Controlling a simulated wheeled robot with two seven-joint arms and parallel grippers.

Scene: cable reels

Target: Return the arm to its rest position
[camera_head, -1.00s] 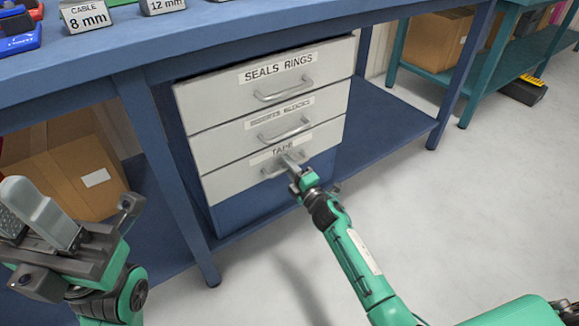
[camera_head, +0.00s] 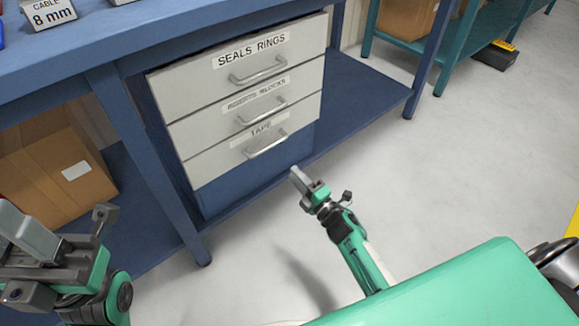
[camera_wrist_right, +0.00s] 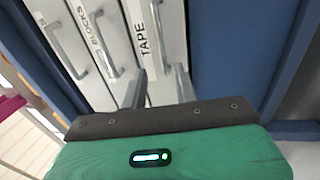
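My right gripper (camera_head: 299,180) is in the middle of the head view, over the floor to the right of the TAPE drawer handle (camera_head: 266,146) and apart from it. In the right wrist view its two fingers (camera_wrist_right: 160,88) stand apart with nothing between them. The TAPE drawer (camera_head: 225,160) is the lowest of the grey drawers and looks flush with those above. My left gripper (camera_head: 28,238) is at the lower left edge, partly cut off; its finger gap is not clear.
The INSERTS BLOCKS drawer (camera_head: 205,128) and SEALS RINGS drawer (camera_head: 190,90) look shut under the blue workbench (camera_head: 180,32). A cardboard box (camera_head: 45,165) sits on its lower shelf.

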